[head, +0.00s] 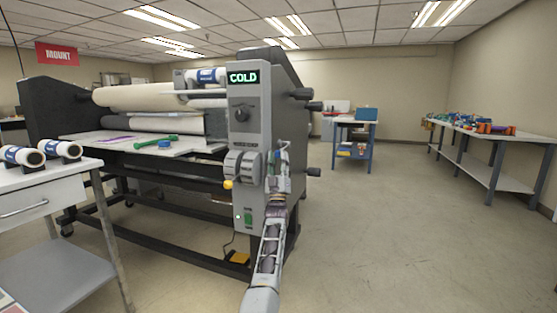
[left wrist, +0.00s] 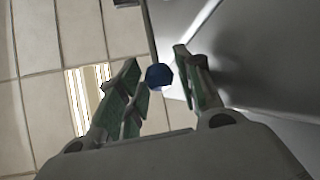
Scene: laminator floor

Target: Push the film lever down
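The laminator's grey control column (head: 244,130) stands in the middle of the head view, with a lit COLD display, a dark dial and a grey round drum-like part (head: 241,167) on its front. A small yellow knob (head: 228,184) sticks out low at that part's left. My left gripper (head: 284,150) is raised at the column's right edge. In the left wrist view my left gripper (left wrist: 160,82) is open, and a dark blue knob (left wrist: 158,77) shows between its fingers; contact is unclear. I cannot tell which knob belongs to the film lever. My right gripper is not visible.
The laminator's bed (head: 150,143) holds a green tool (head: 157,142). A white side table (head: 40,190) with rolls stands at left front. A blue cart (head: 354,140) and a long bench (head: 490,140) stand farther right. The floor between is clear.

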